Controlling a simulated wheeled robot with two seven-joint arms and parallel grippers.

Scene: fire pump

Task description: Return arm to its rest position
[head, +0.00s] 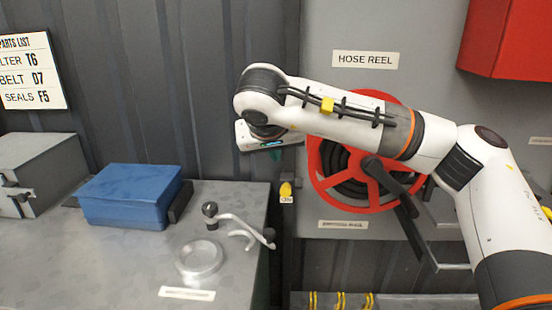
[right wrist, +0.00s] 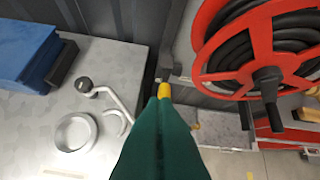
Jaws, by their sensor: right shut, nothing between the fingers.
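My right arm (head: 350,120) reaches in from the right of the head view and across the front of the hose reel. My right gripper (head: 274,153) is mostly hidden behind its own wrist, with only a bit of teal finger showing. In the right wrist view its green fingers (right wrist: 158,103) are together and empty. A small yellow item (head: 286,191) hangs on the wall by the bench corner; in the right wrist view yellow (right wrist: 164,90) shows right at the fingertips, and I cannot tell whether they touch. My left gripper is not in view.
A red hose reel (head: 321,185) with a crank handle is behind my arm. The grey bench (head: 130,255) holds a blue box (head: 130,195), a metal ring (head: 199,258) and a bent lever (head: 240,222). A red cabinet (head: 510,40) is at upper right.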

